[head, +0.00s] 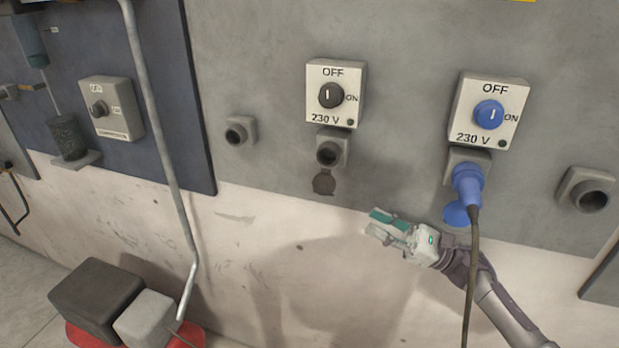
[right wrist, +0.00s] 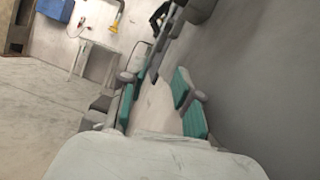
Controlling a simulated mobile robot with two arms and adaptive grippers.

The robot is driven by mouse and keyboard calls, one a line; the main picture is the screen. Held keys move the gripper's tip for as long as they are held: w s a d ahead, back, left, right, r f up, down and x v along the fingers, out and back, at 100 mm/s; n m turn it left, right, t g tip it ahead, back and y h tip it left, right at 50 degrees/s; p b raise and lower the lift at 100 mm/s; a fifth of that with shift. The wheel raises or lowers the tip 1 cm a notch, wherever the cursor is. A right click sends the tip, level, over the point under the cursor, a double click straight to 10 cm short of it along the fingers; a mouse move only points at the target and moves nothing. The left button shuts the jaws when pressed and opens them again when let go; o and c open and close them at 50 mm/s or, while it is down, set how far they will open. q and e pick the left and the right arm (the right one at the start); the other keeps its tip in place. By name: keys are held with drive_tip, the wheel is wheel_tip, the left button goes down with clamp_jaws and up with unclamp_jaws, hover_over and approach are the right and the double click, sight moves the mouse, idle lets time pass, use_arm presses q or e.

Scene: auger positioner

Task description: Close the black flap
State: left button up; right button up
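The black flap (head: 324,182) hangs open below the grey socket (head: 330,150) under the left OFF/ON switch box with the black knob. The socket's round opening is uncovered. My right gripper (head: 385,228) is below and to the right of the flap, apart from it, pointing left in front of the wall. In the right wrist view, its two teal-padded fingers (right wrist: 158,102) stand apart with nothing between them. I cannot clearly make out the flap in that view. My left gripper is not in view.
A blue plug (head: 467,185) sits in the right socket, and its cable (head: 473,265) hangs in front of my right arm. A grey pipe (head: 158,130) runs down the wall at left. Grey boxes (head: 95,290) stand at lower left. The wall below the flap is clear.

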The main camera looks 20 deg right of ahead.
sight(320, 193)
drive_tip(key=shift+n+g, duration=0.4)
drive_tip(key=shift+n, duration=0.1)
drive_tip(key=p+x, duration=0.1)
drive_tip(key=x, duration=0.3)
drive_tip(key=r+p+x, duration=0.1)
drive_tip(key=x, duration=0.3)
drive_tip(key=s+r+p+x, duration=0.1)
drive_tip(key=p+x, duration=0.1)
drive_tip(key=x, duration=0.2)
drive_tip(key=shift+w+a, duration=0.1)
drive_tip(key=shift+a, duration=0.05)
drive_tip(key=shift+w+a+r, duration=0.15)
drive_tip(key=shift+w+a, duration=0.2)
drive_tip(key=shift+a, duration=0.3)
clamp_jaws()
